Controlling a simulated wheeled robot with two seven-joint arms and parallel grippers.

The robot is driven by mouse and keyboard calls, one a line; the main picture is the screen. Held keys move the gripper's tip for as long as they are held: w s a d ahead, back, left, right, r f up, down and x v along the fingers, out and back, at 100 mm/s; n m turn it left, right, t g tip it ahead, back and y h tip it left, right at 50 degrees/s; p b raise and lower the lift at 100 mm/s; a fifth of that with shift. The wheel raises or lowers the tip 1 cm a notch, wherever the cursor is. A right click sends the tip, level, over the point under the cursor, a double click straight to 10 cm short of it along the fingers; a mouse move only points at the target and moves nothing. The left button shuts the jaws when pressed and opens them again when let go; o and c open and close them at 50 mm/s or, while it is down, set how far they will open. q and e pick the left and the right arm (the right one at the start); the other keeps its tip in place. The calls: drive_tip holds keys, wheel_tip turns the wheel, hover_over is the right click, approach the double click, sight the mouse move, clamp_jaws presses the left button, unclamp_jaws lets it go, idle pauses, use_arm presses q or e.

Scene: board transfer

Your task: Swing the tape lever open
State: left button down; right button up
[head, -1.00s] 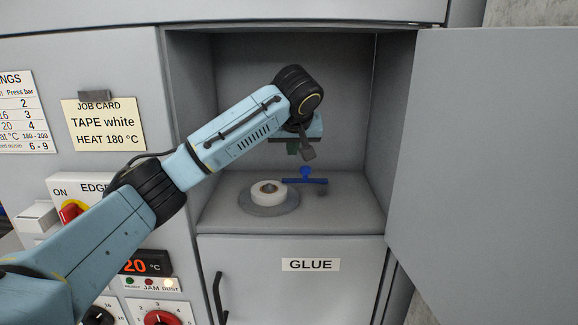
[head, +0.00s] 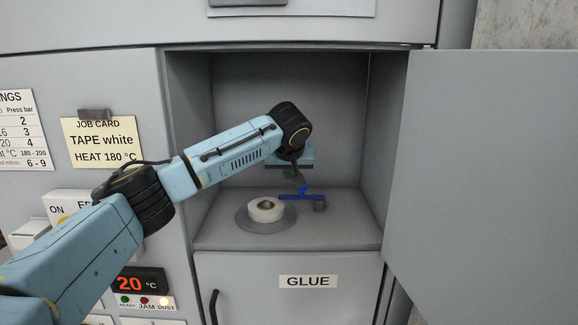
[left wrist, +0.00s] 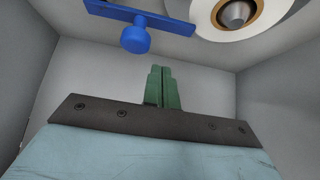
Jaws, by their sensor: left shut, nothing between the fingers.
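The blue tape lever (head: 296,197) is a flat bar with a round knob, inside the open cabinet bay. It lies beside the white tape roll (head: 266,216), which sits on a grey disc. In the left wrist view the lever (left wrist: 160,22) is at the top, its knob hanging toward my fingers, and the tape roll (left wrist: 205,28) is at the upper right. My left gripper (left wrist: 160,70) is shut and empty, its green fingers together, apart from the knob in that view. My right gripper is not in view.
The bay has side walls, a back wall and a shelf floor (head: 225,238) around my left arm. An open grey door (head: 480,180) stands at the right. A job card (head: 103,143) reads "TAPE white". A panel labelled GLUE (head: 308,282) is below.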

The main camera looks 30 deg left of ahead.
sight(302, 191)
use_arm(q)
drive_tip(key=p+x, duration=0.1)
drive_tip(key=x, duration=0.4)
drive_tip(key=shift+w+a+f, duration=0.1)
drive_tip(key=shift+w+f, duration=0.05)
drive_tip(key=shift+f, duration=0.1)
drive_tip(key=shift+s+d+r+p, duration=0.1)
drive_tip(key=shift+s+d+p, duration=0.35)
drive_tip(key=shift+s, duration=0.25)
drive_tip(key=shift+s+d+p, duration=0.2)
drive_tip(key=shift+s+d, duration=0.15)
drive_tip(key=shift+s, duration=0.2)
drive_tip(key=shift+s+d+p, duration=0.2)
drive_tip(key=shift+s+d, duration=0.15)
drive_tip(key=shift+s, duration=0.2)
